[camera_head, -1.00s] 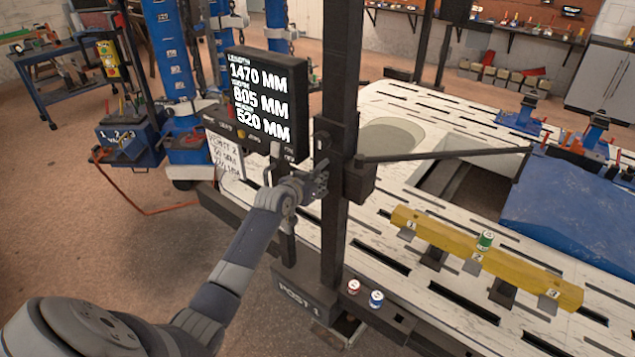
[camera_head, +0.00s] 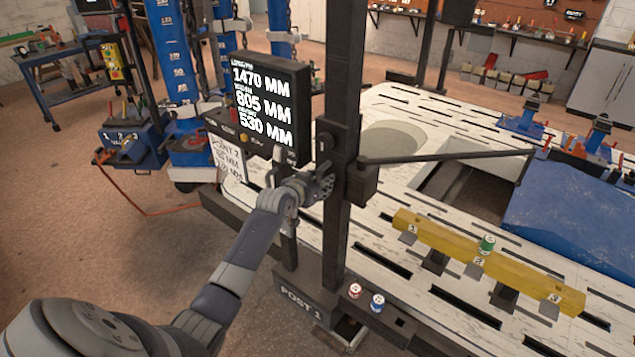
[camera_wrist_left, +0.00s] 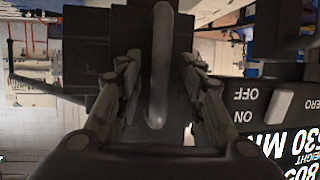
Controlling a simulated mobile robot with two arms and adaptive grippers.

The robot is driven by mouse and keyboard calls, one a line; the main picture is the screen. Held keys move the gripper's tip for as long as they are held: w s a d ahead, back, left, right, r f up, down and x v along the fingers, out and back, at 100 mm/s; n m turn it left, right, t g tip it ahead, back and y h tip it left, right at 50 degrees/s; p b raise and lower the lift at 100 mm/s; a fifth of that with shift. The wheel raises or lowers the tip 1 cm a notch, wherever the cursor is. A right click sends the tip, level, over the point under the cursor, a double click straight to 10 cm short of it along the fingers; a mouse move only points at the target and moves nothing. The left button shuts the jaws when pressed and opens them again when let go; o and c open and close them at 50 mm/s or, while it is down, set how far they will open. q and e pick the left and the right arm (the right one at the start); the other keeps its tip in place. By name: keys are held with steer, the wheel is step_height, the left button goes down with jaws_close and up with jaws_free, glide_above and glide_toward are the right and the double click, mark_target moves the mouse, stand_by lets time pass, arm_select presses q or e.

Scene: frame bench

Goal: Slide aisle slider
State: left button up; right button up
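The slider, a dark block (camera_head: 362,184) with a long thin arm reaching right, sits on the upright dark post (camera_head: 343,90) marked POST 1. My left gripper (camera_head: 326,183) is at the slider's left side in the head view. In the left wrist view a grey bar handle (camera_wrist_left: 160,65) stands between the two fingers of my left gripper (camera_wrist_left: 160,75). Dark gaps show between the handle and each finger, so the fingers look open around it. The display (camera_head: 262,108) beside the post reads 1470 MM, 805 MM and 530 MM. My right gripper is not in view.
A slotted white bench (camera_head: 400,105) spreads behind and right of the post. A yellow beam (camera_head: 450,250) with a green can (camera_head: 487,244) lies across it. Red (camera_head: 355,290) and blue (camera_head: 377,303) cans stand near the post's foot. A blue panel (camera_head: 570,215) is at right.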

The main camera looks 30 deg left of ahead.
arm_select(q)
steer(key=v, duration=1.2)
stand_by(0.4)
steer(key=s+d+f+g+b, duration=0.15)
steer(key=s+f, duration=0.35)
steer(key=f, duration=0.8)
steer(key=s+d+f+g, duration=0.3)
steer(key=s+f, duration=0.1)
steer(key=f, duration=1)
steer(key=s+d+f+g+b, duration=0.15)
steer(key=s+f, duration=0.35)
steer(key=f, duration=0.8)
steer(key=s+d+f+m+g, duration=0.1)
steer(key=s+d+f+g, duration=0.1)
steer(key=s+d+f, duration=0.2)
steer(key=s+d+f+m+g+h+b, duration=0.1)
steer(key=s+d+f, duration=0.3)
steer(key=s+f, duration=0.7)
steer(key=s+d+f+m+g+b, duration=0.1)
steer(key=s+d+f+g, duration=0.2)
steer(key=s, duration=1.8)
step_height(320, 180, down, 5)
steer(key=shift+d+r+m+h, duration=0.2)
steer(key=shift+d+m+h, duration=0.15)
steer(key=shift+d, duration=0.2)
